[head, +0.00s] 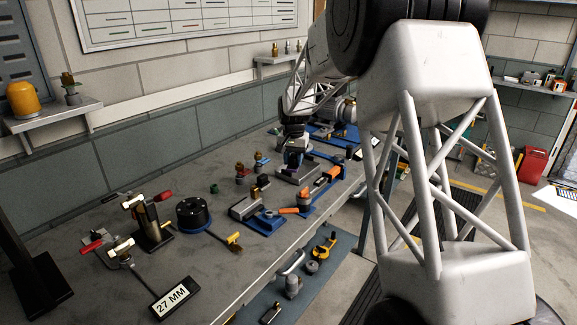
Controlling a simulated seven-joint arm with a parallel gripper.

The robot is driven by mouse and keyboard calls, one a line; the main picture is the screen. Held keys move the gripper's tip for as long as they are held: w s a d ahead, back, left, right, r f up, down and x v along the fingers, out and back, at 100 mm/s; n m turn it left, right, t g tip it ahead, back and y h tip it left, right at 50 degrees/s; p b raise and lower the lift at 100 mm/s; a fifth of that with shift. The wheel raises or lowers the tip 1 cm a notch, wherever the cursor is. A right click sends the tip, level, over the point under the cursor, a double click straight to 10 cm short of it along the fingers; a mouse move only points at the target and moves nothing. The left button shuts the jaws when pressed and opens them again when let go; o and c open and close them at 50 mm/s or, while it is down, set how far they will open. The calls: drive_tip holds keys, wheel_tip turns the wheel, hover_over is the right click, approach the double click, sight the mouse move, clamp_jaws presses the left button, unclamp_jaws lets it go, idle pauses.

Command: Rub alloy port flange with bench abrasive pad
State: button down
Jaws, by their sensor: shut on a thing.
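My gripper (294,146) is small and dark at the far middle of the bench, pointing down. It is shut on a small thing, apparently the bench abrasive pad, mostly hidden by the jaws. Just below it is a grey metal block on a flat base (298,172). I cannot tell whether the held thing touches this block. The alloy port flange cannot be made out with certainty at this distance; it may be part of the metal fittings around the gripper.
The grey bench (215,260) holds a black round part (193,215), a brass-topped stand (150,225), a blue-based fixture (267,221), orange-handled clamps (303,203) and a "27 MM" sign (172,297). My arm covers the right side.

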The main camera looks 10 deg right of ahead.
drive_tip(key=shift+s+d+r+n, duration=0.1)
drive_tip(key=shift+d+r+n, duration=0.15)
drive_tip(key=shift+r+n, duration=0.25)
drive_tip(key=shift+s+d+r+n, duration=0.1)
drive_tip(key=shift+d+r+n, duration=0.1)
drive_tip(key=shift+r+n, duration=0.25)
drive_tip(key=shift+s+r+n, duration=0.2)
drive_tip(key=shift+r+n, duration=0.05)
drive_tip(key=shift+r, duration=0.15)
drive_tip(key=shift+s+a+r, duration=0.1)
drive_tip(key=shift+s+a, duration=0.15)
drive_tip(key=shift+a, duration=0.3)
drive_tip(key=shift+s+a+r, duration=0.1)
drive_tip(key=shift+s+a, duration=0.15)
drive_tip(key=shift+a, duration=0.3)
drive_tip(key=s+a+f+m, duration=0.1)
drive_tip(key=s+a+m, duration=0.2)
drive_tip(key=a, duration=0.5)
drive_tip(key=s+a+f+m, duration=0.2)
drive_tip(key=s+a+m, duration=0.2)
drive_tip(key=a, duration=0.5)
drive_tip(key=shift+a, duration=0.2)
drive_tip(key=shift+f, duration=0.1)
hover_over(242, 206)
drive_tip(key=shift+a+f, duration=0.1)
drive_tip(key=shift+f, duration=3.05)
drive_tip(key=shift+f, duration=0.85)
